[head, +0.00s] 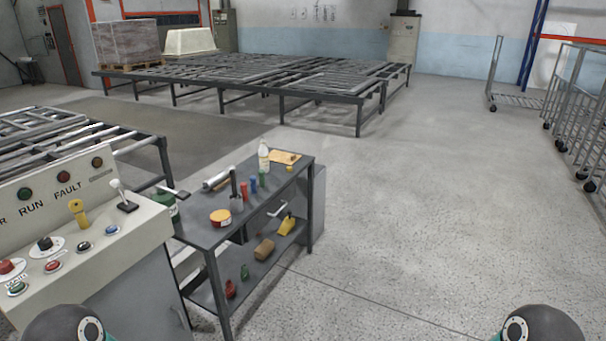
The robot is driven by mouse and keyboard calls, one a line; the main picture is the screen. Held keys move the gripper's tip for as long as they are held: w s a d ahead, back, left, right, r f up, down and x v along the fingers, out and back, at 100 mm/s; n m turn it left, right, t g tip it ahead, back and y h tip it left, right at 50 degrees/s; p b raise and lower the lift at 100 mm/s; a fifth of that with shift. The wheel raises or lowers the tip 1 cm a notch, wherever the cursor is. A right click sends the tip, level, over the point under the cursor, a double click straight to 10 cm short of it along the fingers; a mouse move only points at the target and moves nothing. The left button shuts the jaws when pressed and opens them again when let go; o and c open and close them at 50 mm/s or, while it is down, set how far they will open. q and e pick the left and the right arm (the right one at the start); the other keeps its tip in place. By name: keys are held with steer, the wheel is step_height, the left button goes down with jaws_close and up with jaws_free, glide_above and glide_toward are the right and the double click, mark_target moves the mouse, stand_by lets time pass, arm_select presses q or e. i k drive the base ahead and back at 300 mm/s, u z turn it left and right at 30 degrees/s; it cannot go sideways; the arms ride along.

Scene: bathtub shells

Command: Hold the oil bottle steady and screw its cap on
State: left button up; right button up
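A pale bottle (264,157) stands upright near the back edge of a dark metal workbench (205,240). I cannot tell whether it is the oil bottle, or whether it has a cap on; it is too small in the picture. A dark green container (168,205) stands at the bench's left end, partly hidden by the control panel. No loose cap can be made out. Only rounded parts of my two arms show at the bottom edge, left and right. Neither gripper is in view.
A control panel (90,215) with buttons and levers stands at left, against the bench. Roller tables (270,75) stand behind.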

mark_target(264, 162)
steer(key=u, duration=0.15)
steer(key=i, duration=0.9)
steer(key=z, duration=0.05)
